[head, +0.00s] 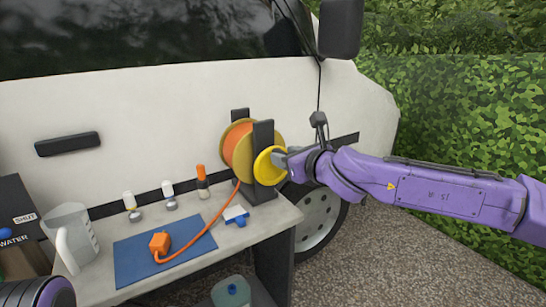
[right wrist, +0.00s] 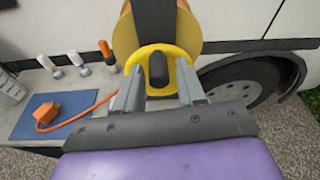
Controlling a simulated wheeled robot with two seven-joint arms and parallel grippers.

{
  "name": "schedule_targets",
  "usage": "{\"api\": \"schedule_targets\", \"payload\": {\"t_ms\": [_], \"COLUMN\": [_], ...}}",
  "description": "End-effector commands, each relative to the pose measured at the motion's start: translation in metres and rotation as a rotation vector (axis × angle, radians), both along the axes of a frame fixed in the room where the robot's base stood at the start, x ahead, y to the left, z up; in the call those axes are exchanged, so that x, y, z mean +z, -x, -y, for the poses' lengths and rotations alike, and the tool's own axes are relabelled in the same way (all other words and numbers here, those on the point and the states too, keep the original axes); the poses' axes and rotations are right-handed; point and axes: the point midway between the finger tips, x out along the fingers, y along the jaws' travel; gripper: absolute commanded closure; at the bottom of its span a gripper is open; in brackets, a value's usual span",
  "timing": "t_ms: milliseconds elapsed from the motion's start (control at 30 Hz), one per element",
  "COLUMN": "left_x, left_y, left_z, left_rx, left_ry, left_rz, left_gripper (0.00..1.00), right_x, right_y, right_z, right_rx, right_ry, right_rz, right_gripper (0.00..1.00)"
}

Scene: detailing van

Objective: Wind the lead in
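The cable reel (head: 238,150) stands at the right end of the bench, with orange lead wound on its drum and a dark stand. A yellow handwheel (head: 266,167) is on its near side; it also shows in the right wrist view (right wrist: 144,52). The orange lead (head: 207,232) runs from the reel's foot to an orange plug (head: 160,243) on a blue mat (head: 135,258). My right gripper (head: 281,161) is at the handwheel. In the right wrist view its fingers (right wrist: 158,76) are apart, either side of the wheel's dark centre; contact is unclear. My left gripper is out of view.
A blue-and-white item (head: 236,215) lies by the lead. Several small bottles (head: 168,195) stand along the bench's back edge. A grey jug (head: 75,235) and a dark box (head: 17,210) are at the left. The white van (head: 150,120) closes off the back.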

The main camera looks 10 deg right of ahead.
Motion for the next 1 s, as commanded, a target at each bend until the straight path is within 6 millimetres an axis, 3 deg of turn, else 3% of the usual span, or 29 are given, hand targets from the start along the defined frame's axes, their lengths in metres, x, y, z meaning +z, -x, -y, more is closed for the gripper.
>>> {"api": "schedule_targets", "payload": {"t_ms": [367, 1000], "left_x": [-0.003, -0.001], "left_y": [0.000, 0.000], "left_z": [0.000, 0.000], "left_rx": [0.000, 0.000], "left_ry": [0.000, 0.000], "left_rz": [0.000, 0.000], "left_gripper": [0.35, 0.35], "right_x": [-0.001, -0.001], "right_y": [0.004, 0.057], "right_z": [-0.002, 0.017], "right_rx": [0.006, 0.007], "right_ry": [0.000, 0.001], "right_rz": [0.001, 0.003], "right_gripper": [0.46, 0.46]}}
